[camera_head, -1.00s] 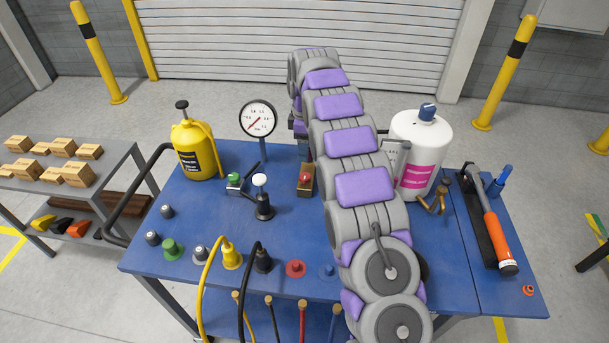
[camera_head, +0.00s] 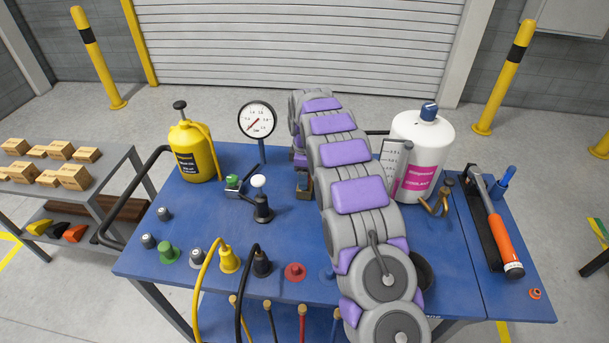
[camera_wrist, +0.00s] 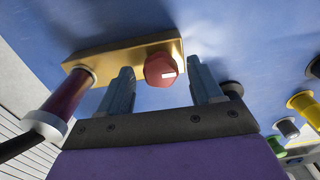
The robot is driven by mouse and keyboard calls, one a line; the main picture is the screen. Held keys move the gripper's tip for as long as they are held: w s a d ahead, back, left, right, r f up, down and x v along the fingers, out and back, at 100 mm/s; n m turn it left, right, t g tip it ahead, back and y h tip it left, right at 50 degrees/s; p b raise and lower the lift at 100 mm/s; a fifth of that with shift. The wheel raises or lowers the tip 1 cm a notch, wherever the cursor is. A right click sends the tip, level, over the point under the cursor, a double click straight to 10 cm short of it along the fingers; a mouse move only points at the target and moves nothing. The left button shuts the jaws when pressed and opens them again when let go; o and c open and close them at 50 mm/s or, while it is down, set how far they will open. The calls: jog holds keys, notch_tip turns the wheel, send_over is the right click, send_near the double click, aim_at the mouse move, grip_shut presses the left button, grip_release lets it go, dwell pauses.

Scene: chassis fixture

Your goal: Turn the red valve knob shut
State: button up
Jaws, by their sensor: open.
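The red valve knob (camera_wrist: 160,71) is faceted with a white mark and sits at one end of a brass-coloured block (camera_wrist: 110,58) in the wrist view. My gripper (camera_wrist: 159,66) is open, with one grey finger on either side of the knob in the picture. Gaps show between the knob and both fingers. I cannot tell how deep the fingers reach along it. In the head view my arm covers the knob and the gripper.
A dark red cylinder with a pale collar (camera_wrist: 45,122) adjoins the block's other end. Yellow and black hoses cross the front edge.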

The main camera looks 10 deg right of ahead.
jog(key=shift+c, duration=0.4)
jog(key=c, duration=1)
jog(key=shift+r, duration=0.1)
jog(key=m+p, duration=0.2)
jog(key=p, duration=0.1)
jog(key=shift+r+m, duration=0.1)
jog(key=shift+m, duration=0.3)
jog(key=m+p, duration=0.4)
jog(key=m, duration=0.1)
jog(key=m+p, duration=0.2)
jog(key=m, duration=0.2)
jog(key=shift+m+p, duration=0.35)
jog(key=shift+m, duration=0.05)
jog(key=shift+m+p, duration=0.9)
jog(key=shift+m, duration=1.7)
jog(key=shift+f, duration=0.2)
